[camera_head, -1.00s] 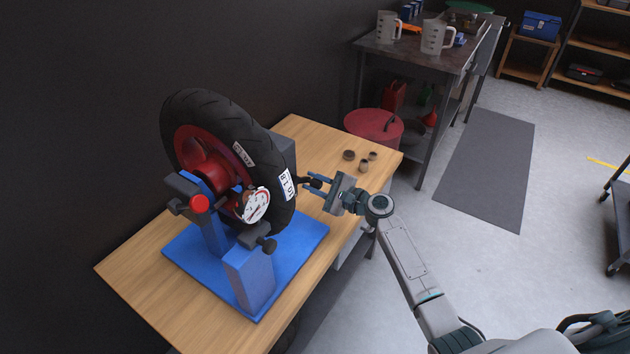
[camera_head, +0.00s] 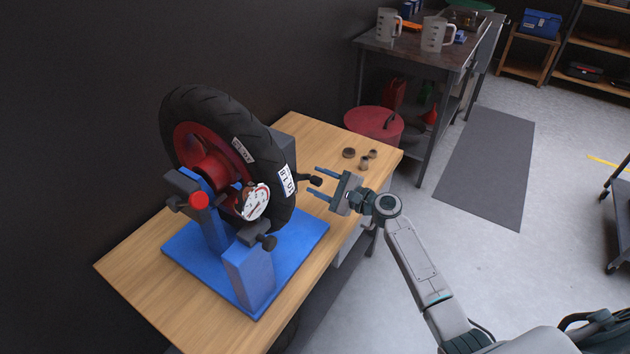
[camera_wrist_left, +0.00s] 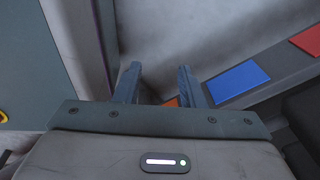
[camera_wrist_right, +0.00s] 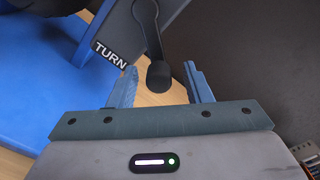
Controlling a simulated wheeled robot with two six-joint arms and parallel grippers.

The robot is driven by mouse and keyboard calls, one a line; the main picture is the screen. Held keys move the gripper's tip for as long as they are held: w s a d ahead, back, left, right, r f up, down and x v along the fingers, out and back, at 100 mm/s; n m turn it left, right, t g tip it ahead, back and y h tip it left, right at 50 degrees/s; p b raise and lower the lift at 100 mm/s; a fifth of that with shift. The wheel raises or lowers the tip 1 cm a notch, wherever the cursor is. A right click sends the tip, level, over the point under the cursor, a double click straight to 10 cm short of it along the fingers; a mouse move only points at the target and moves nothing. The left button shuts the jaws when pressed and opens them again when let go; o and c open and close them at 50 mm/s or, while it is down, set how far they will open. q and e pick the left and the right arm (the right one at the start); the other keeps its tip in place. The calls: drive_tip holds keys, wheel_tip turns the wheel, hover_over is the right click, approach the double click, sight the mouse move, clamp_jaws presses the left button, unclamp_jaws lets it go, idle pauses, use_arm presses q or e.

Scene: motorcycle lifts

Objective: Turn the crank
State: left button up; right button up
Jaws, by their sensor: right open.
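The crank is a black arm ending in a round black knob (camera_head: 316,181), sticking out to the right of the blue wheel stand. In the right wrist view the crank knob (camera_wrist_right: 158,76) hangs from its arm, near a "TURN" label (camera_wrist_right: 111,53). My right gripper (camera_head: 313,180) is open, its blue fingertips on either side of the knob with gaps showing. The right wrist view also shows the fingers (camera_wrist_right: 158,73) apart. My left gripper (camera_wrist_left: 158,75) is open and seems empty. It shows only in its own wrist view, away from the crank.
A black tyre (camera_head: 225,110) on a red rim sits in the blue stand (camera_head: 250,280) on a wooden bench (camera_head: 140,265). A dial gauge (camera_head: 257,203) is in front of it. Small round parts (camera_head: 364,163) lie behind my right gripper. A red drum (camera_head: 372,124) stands beyond the bench.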

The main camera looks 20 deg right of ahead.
drive_tip(key=b+v, duration=0.2)
drive_tip(key=v, duration=0.7)
